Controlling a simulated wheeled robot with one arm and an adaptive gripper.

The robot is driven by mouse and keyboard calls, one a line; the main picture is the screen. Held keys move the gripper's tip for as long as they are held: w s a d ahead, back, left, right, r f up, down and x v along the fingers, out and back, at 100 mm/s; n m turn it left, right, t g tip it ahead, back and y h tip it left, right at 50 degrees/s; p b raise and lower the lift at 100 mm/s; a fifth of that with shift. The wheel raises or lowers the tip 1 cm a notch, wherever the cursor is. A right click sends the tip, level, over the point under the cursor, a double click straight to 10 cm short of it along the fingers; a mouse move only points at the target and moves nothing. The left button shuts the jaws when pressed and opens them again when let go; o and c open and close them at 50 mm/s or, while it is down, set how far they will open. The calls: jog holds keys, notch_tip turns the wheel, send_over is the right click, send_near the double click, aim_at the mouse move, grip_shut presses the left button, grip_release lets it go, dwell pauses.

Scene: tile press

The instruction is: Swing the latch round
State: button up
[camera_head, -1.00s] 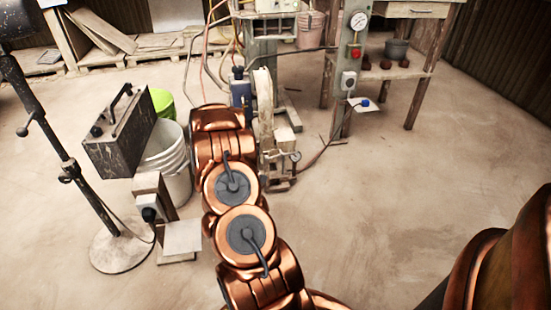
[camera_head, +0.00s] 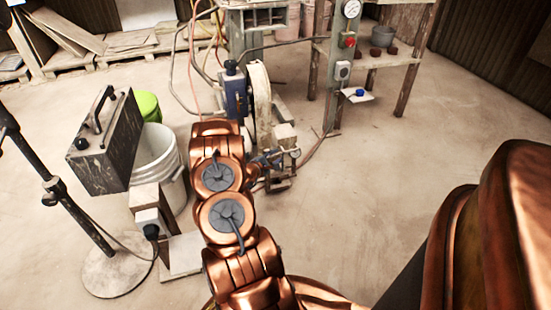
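The tile press (camera_head: 262,105), with a pale wheel-like part and a blue part, stands just beyond my copper arm in the upper middle. I cannot make out the latch; it is too small or hidden behind my arm. My arm reaches away from me toward the low front of the press. A small dark part at its far end, which looks like my gripper (camera_head: 266,161), shows beside the press's lower front near a small round gauge (camera_head: 294,153). It is too small to tell whether its fingers are open or touching anything.
A dark box with a handle (camera_head: 108,140), a white bucket (camera_head: 158,160) and a stand with a round base (camera_head: 118,272) crowd the left. A post with a gauge and red button (camera_head: 349,42) stands behind right. Floor at right is mostly clear.

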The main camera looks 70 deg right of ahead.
jog(key=shift+x, duration=0.95)
grip_shut()
